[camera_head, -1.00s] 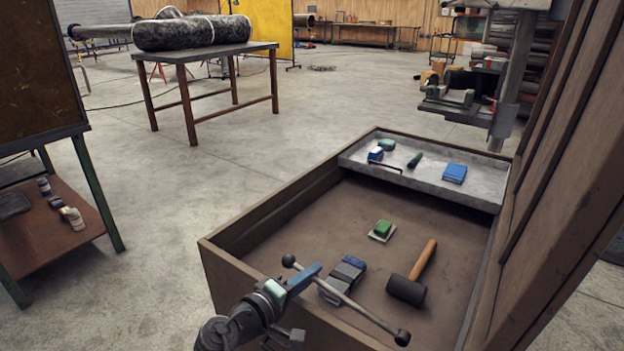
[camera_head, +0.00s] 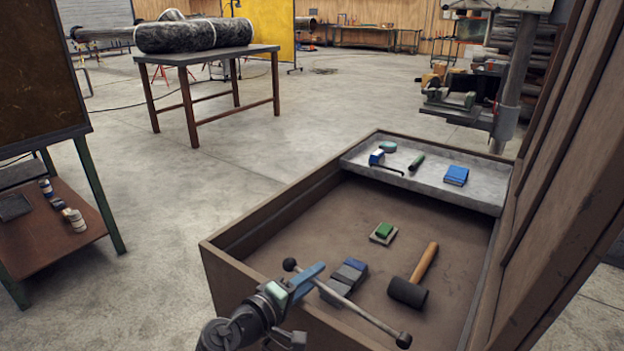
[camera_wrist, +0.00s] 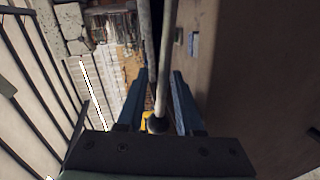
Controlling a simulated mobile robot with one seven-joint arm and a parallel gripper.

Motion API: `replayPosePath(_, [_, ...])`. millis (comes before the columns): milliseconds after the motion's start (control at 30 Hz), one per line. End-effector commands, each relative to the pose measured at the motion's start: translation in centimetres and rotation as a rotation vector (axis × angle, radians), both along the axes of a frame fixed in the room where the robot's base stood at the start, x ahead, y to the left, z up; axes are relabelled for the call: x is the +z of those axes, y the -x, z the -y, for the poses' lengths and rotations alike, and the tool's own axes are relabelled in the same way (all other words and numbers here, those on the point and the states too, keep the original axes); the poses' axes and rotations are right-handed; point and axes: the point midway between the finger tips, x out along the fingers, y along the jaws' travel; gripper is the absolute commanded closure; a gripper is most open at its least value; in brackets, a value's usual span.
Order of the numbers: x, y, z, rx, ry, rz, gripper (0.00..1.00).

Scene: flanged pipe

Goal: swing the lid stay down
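The lid stay (camera_head: 345,306) is a thin grey rod with a dark ball at each end. In the head view it slants across the near end of the wooden chest (camera_head: 224,262), from upper left to lower right. My gripper (camera_head: 316,272) is at the rod's upper-left end, its blue fingers beside the ball there. In the wrist view the rod (camera_wrist: 163,70) runs between the two fingers of my gripper (camera_wrist: 161,78), with gaps at both sides. A ball shows near the palm. The chest's lid (camera_head: 560,190) stands raised at right.
Inside the chest are a mallet (camera_head: 409,291), a grey-blue block (camera_head: 345,280) and a green-topped block (camera_head: 383,232). A grey tray (camera_head: 430,180) with several small items spans the far end. A cart (camera_head: 60,230) stands at left, with open floor between.

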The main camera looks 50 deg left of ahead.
Motion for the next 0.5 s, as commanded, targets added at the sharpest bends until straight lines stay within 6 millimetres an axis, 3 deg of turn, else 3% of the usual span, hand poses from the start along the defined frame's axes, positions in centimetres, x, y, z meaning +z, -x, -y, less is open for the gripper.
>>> replayPosePath(267, [-0.5, 0.3, -0.1, 0.005, 0.001, -0.010, 0.55])
replayPosePath(500, [2.1, 0.1, 0.4, 0.004, -0.098, -0.037, 0.55])
